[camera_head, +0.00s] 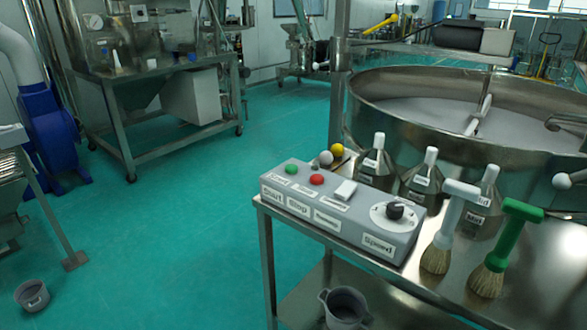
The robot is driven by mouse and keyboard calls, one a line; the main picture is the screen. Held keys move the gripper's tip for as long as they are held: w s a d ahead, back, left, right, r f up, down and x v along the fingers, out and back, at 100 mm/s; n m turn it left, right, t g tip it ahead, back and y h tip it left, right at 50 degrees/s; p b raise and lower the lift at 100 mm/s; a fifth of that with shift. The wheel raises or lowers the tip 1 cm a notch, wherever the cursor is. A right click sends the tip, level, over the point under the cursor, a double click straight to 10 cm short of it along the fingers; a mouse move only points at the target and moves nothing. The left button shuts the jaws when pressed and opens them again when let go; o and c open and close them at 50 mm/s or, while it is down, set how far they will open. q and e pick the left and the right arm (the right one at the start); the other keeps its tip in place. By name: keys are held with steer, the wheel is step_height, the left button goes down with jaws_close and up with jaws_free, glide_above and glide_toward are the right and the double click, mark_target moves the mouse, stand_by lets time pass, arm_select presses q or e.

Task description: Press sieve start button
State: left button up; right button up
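A grey control box (338,216) sits on the near left part of a steel cart's top. The green button (292,169) is at its left end, above a label that reads Start. A red button (317,180) is to its right, above the Stop label. A white switch (346,190) and a black speed knob (395,211) are farther right on the box. The round steel sieve (440,120) stands behind the cart at the right. Neither of my grippers shows in this view, and nothing touches the buttons.
Several metal bottles (420,180) stand behind the box. A white-handled brush (449,227) and a green-handled brush (505,249) stand to its right. A grey bucket (344,308) is on the cart's lower shelf. Green floor (180,240) is open to the left.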

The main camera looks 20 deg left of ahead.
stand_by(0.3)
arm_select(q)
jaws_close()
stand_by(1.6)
